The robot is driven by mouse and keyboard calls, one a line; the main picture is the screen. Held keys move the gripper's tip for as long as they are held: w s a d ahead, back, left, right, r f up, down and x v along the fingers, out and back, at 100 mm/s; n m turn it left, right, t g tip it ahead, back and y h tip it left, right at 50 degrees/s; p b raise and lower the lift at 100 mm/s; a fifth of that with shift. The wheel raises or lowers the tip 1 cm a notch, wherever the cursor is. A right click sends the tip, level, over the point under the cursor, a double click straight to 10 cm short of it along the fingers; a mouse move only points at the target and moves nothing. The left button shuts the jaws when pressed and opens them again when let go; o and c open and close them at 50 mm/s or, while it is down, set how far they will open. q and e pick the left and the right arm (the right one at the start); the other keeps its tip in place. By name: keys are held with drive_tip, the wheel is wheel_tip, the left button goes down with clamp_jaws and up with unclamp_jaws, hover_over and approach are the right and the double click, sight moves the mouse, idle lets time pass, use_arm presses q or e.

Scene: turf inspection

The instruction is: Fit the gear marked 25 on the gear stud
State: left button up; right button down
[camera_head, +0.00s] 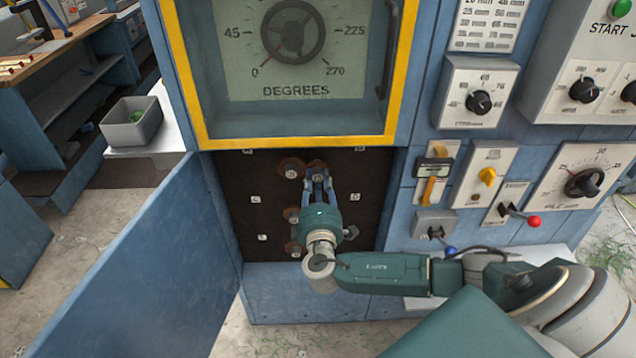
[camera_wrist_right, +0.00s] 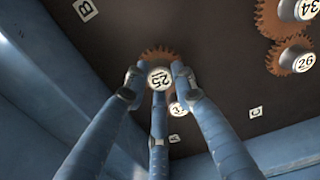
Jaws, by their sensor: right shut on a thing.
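The gear marked 25 (camera_wrist_right: 158,77) is brown and toothed with a white numbered hub. My right gripper (camera_wrist_right: 157,80) is shut on it by the hub, inside the dark recess of the blue cabinet. In the head view my right gripper (camera_head: 318,178) reaches into the recess, and the gear (camera_head: 317,165) shows only partly at its fingertips. A white numbered cap (camera_wrist_right: 178,108) lies just beyond the held gear, partly behind a finger. The gear stud cannot be made out, and I cannot tell whether the gear touches it. My left gripper is out of view.
Other brown gears sit on the dark panel (camera_head: 375,185), including one marked 34 (camera_wrist_right: 305,10) and one marked 26 (camera_wrist_right: 300,60). An open blue door (camera_head: 135,255) bounds the recess at left. Knobs and a red-tipped lever (camera_head: 533,221) are at right.

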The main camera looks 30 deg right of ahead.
drive_tip(key=shift+b+x, duration=0.4)
drive_tip(key=shift+x, duration=0.5)
drive_tip(key=c, duration=1.4)
unclamp_jaws()
drive_tip(key=shift+o, duration=0.2)
drive_tip(key=v, duration=1.2)
drive_tip(key=shift+d, duration=0.1)
